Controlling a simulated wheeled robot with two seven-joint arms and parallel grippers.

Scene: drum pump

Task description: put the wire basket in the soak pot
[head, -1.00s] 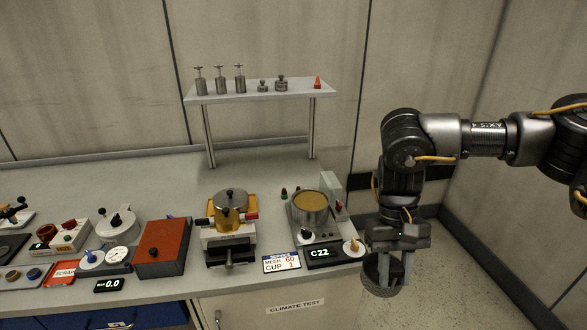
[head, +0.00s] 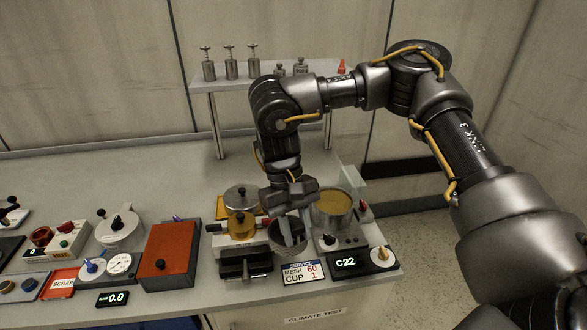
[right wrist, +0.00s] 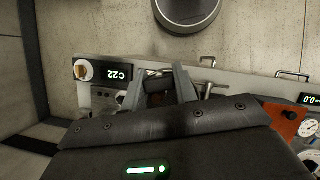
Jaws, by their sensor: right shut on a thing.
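The wire basket (head: 280,247), a dark grey mesh cup, hangs upright from my right gripper (head: 292,232), which is shut on it. In the head view they are just left of the soak pot (head: 332,212), a steel pot holding amber liquid on the C22 heater. The basket is outside the pot; whether it touches the counter or the pot's side is hard to tell. In the right wrist view my gripper fingers (right wrist: 168,86) stand around a dark piece, and the pot cannot be made out. My left gripper is not in view.
Left of the basket stands a clamp device (head: 243,240) with a steel-lidded vessel. The shelf (head: 270,80) with weights is behind. The heater's dial (head: 381,254) sits near the counter's right edge.

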